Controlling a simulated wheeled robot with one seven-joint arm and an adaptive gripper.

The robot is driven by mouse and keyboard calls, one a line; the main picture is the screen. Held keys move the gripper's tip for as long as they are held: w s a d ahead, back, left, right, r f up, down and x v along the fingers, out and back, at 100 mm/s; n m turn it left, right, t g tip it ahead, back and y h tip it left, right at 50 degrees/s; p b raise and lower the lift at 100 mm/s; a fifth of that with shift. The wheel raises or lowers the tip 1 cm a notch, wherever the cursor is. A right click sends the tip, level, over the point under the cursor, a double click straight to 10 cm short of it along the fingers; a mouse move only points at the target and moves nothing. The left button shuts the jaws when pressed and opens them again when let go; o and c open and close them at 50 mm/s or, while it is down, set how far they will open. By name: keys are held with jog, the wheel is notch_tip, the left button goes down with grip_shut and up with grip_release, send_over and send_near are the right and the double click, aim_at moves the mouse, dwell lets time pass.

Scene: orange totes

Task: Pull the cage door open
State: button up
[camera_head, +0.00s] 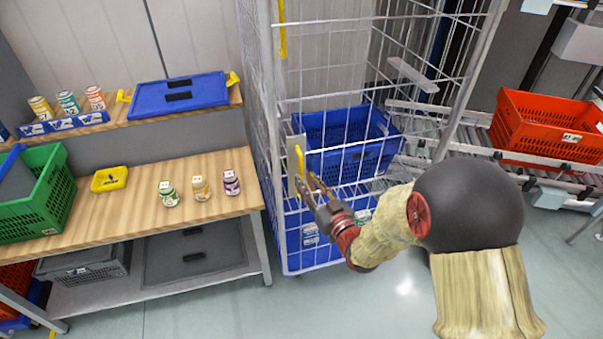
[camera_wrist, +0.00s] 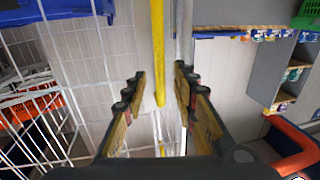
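The wire cage (camera_head: 284,215) stands in the middle of the head view, with a grey frame and thin mesh bars. A yellow handle (camera_head: 299,160) sits on a pale plate on its near side. In the wrist view the yellow handle (camera_wrist: 158,55) hangs down in line with the gap between my fingers. My gripper (camera_head: 308,187) is close to the handle's lower end. Its two fingers (camera_wrist: 158,82) are spread apart in the wrist view, with no visible contact on the handle. I cannot tell exactly how deep the handle lies between them. The door's latch is not clearly visible.
A blue crate (camera_head: 345,165) is inside the cage, with cans below on its blue floor. A wooden workbench (camera_head: 130,205) with several cans stands at left. A red crate (camera_head: 535,125) sits on a roller conveyor at right. Floor is clear in front of the cage.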

aim_at(302, 174)
jog(key=b+x, duration=0.1)
jog(key=x, duration=0.4)
jog(key=shift+f, duration=0.1)
jog(key=c, duration=0.3)
jog(key=c, duration=0.4)
grip_shut()
